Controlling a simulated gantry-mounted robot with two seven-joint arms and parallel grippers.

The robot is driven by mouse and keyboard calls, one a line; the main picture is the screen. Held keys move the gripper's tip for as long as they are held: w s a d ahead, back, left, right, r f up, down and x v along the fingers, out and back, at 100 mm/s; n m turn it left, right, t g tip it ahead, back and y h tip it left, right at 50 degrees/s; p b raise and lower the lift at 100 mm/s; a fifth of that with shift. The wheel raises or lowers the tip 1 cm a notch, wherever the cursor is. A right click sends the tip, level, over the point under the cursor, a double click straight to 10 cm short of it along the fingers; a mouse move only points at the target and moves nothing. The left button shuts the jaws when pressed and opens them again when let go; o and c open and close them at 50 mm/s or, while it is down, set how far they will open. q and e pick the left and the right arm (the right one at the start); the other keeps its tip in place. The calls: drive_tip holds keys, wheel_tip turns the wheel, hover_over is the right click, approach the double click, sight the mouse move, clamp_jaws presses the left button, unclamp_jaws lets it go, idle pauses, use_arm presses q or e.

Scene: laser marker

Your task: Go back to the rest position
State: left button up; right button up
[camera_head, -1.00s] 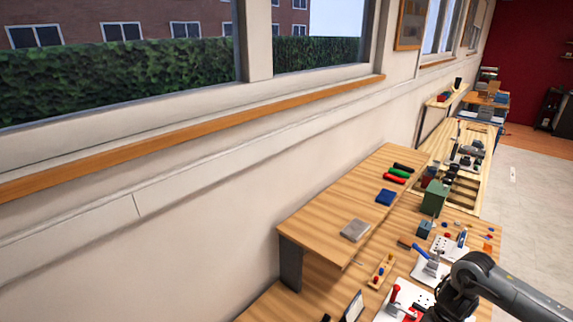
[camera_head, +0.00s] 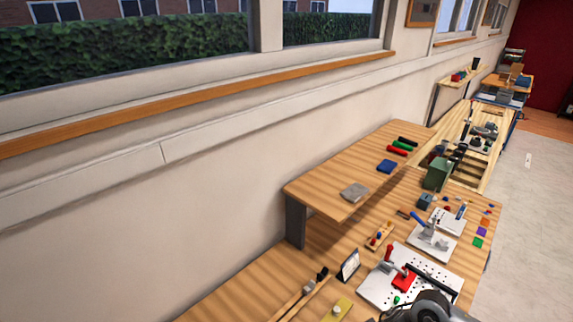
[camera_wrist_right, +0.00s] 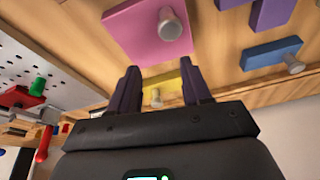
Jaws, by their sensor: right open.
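My right gripper (camera_wrist_right: 161,86) is open, its two dark fingers apart with nothing between them that I can see held. A yellow piece (camera_wrist_right: 160,92) with a metal knob shows in the gap, beyond the fingers. A pink piece (camera_wrist_right: 128,35) with a knob lies just past the fingertips, apart from them. In the head view, part of my right arm (camera_head: 432,308) shows at the bottom edge, over the front of a white perforated plate. Its gripper is not visible there. My left gripper is not in view.
The white perforated plate (camera_head: 380,290) carries a red clamp (camera_head: 403,279). A small stand (camera_head: 348,265) and a yellow piece (camera_head: 336,311) are nearby. A raised wooden shelf (camera_head: 325,190) runs along the wall. Blue (camera_wrist_right: 270,53) and purple (camera_wrist_right: 268,12) pieces lie right in the wrist view.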

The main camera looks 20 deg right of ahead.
drive_tip(key=a, duration=0.4)
drive_tip(key=s+a+n+t+y, duration=0.1)
drive_tip(key=a, duration=0.3)
drive_tip(key=a+n+t, duration=0.1)
drive_tip(key=a, duration=0.3)
drive_tip(key=shift+s+a+r+y, duration=0.15)
drive_tip(key=shift+s+a+y, duration=0.1)
drive_tip(key=shift+a+y, duration=0.1)
drive_tip(key=s+a+r+t, duration=0.2)
drive_tip(key=s+a+r, duration=0.1)
drive_tip(key=a, duration=0.2)
drive_tip(key=s+d+r+m+g+h, duration=0.1)
drive_tip(key=s+d+m+g+h, duration=0.1)
drive_tip(key=s+d, duration=0.45)
drive_tip(key=s+d+r+m+g+h, duration=0.1)
drive_tip(key=s+d+m+g, duration=0.15)
drive_tip(key=s, duration=0.65)
wheel_tip(320, 180, up, 19)
drive_tip(key=p, duration=1.9)
drive_tip(key=shift+w+r+t, duration=0.15)
drive_tip(key=shift+w+t, duration=0.2)
drive_tip(key=shift+d+n, duration=0.1)
drive_tip(key=shift+n, duration=0.15)
